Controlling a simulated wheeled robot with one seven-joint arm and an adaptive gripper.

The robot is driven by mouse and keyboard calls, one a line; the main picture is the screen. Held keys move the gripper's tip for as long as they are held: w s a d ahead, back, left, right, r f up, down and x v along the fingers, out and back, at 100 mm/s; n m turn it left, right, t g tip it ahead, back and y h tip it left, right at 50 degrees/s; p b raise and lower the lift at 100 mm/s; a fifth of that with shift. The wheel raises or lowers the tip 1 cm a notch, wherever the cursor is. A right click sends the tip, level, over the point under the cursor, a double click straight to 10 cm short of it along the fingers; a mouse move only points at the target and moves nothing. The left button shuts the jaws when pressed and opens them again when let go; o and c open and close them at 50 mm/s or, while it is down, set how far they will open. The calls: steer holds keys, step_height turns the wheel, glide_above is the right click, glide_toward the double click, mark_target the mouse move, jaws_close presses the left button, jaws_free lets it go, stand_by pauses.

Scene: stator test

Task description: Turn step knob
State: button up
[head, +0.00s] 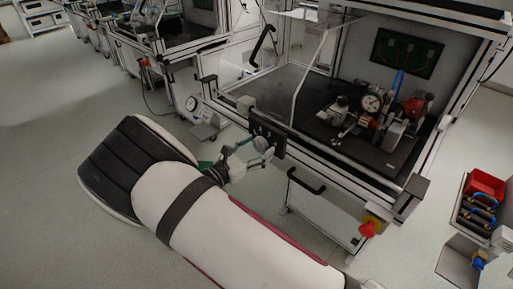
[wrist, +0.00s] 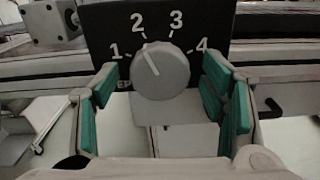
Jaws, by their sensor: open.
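The step knob (wrist: 160,71) is a round grey dial on a black panel (wrist: 107,22) marked 1 to 4. Its white pointer line tilts up and left, toward the 2. My gripper (wrist: 165,98) is open, with green pads on both sides, one finger left of and below the knob and the other to its right. I see no finger touching the knob. In the head view my gripper (head: 237,158) is at the front of the test bench beside the black panel (head: 267,135), and the knob is hard to make out there.
The test bench (head: 310,155) has an aluminium frame and a dark top carrying a gauge assembly (head: 372,104). A black handle (head: 306,182) and a red emergency button (head: 367,229) are on its front. A red bin (head: 485,184) stands at the right. The floor at left is clear.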

steer(key=c, duration=1.1)
steer(key=shift+c, duration=0.2)
steer(key=shift+m, duration=0.3)
steer(key=m, duration=0.4)
steer(key=shift+m+b, duration=0.45)
steer(key=shift+m, duration=1.65)
steer(key=o, duration=1.1)
